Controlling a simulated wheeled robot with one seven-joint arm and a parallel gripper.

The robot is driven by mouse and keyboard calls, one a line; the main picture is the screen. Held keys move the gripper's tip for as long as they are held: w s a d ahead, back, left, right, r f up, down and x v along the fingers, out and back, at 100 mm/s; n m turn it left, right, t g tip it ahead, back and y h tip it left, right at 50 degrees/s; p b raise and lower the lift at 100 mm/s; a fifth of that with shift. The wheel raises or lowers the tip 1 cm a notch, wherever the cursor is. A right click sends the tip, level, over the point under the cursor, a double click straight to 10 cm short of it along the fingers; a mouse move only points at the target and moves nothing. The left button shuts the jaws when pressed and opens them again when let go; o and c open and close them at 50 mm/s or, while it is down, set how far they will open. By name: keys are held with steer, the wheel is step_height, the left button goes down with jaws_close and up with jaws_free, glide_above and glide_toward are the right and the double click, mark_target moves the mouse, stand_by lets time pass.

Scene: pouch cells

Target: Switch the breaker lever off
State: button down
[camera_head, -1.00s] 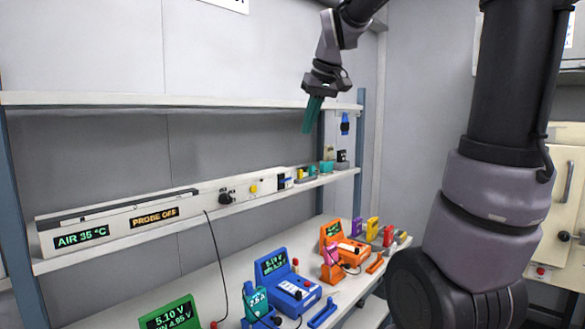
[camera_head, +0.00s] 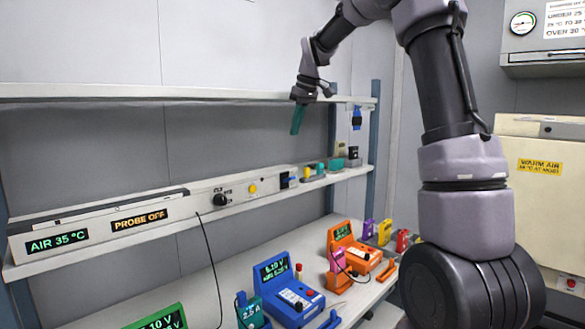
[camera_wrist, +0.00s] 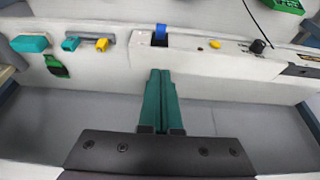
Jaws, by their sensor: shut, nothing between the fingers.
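The breaker lever is a small blue lever (camera_wrist: 160,33) in a dark slot on the long pale panel (camera_wrist: 205,68). In the head view the lever (camera_head: 292,172) is small, beside a dark block toward the panel's right end. My gripper (camera_head: 295,132) points down above the shelf, up and slightly right of the lever in the picture. In the wrist view its teal fingers (camera_wrist: 160,72) lie together, empty, with tips below the lever in the picture and in line with it. I see no contact. The exact depth gap and the lever's on or off position cannot be told.
A black knob (camera_head: 219,199) and yellow button (camera_head: 252,188) sit on the panel left of the lever. Small teal and yellow items (camera_head: 320,170) stand to its right. An upper shelf (camera_head: 150,92) runs overhead. Coloured testers, including a blue one (camera_head: 290,290), fill the bench below.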

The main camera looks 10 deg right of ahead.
steer(key=shift+f, duration=0.1)
glide_above(289, 179)
steer(key=w, duration=0.2)
steer(key=f, duration=0.9)
steer(key=shift+s+f, duration=0.2)
steer(key=shift+f, duration=0.15)
steer(key=shift+s+d+f, duration=0.2)
steer(key=shift+s+f, duration=0.1)
steer(key=shift+f, duration=0.2)
steer(key=shift+s+d+f, duration=0.2)
steer(key=shift+s+f, duration=0.1)
steer(key=shift+f, duration=0.2)
steer(key=shift+s+d+f, duration=0.1)
steer(key=shift+s+f, duration=0.05)
steer(key=shift+f, duration=0.45)
steer(key=shift+d, duration=0.1)
